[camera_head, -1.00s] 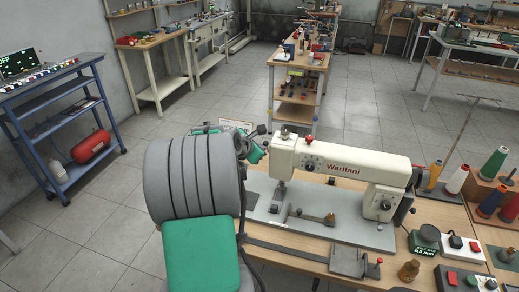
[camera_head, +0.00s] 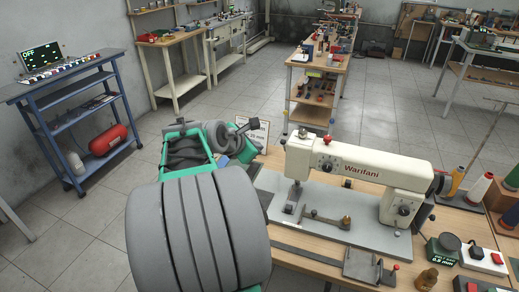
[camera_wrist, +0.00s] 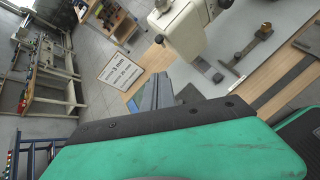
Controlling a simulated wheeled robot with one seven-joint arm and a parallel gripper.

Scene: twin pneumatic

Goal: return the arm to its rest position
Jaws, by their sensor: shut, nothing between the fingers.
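My arm, with grey ribbed sections and green shells, rises at the lower left of the head view and bends over the bench's left edge. My gripper (camera_wrist: 157,91) shows in the wrist view as narrow blue-grey fingers beyond the black and green wrist cover. It is shut and holds nothing. In the head view the arm's own links largely hide it. The cream sewing machine (camera_head: 357,172) stands on the bench to the right of the arm, apart from it; its head (camera_wrist: 187,25) shows at the top of the wrist view.
A white sign (camera_head: 256,128) stands at the bench's left end, close behind the arm. Thread spools (camera_head: 477,188), a green-topped gauge (camera_head: 443,248) and a switch box (camera_head: 483,258) crowd the bench's right side. A blue cart (camera_head: 75,115) stands at left, with clear floor between.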

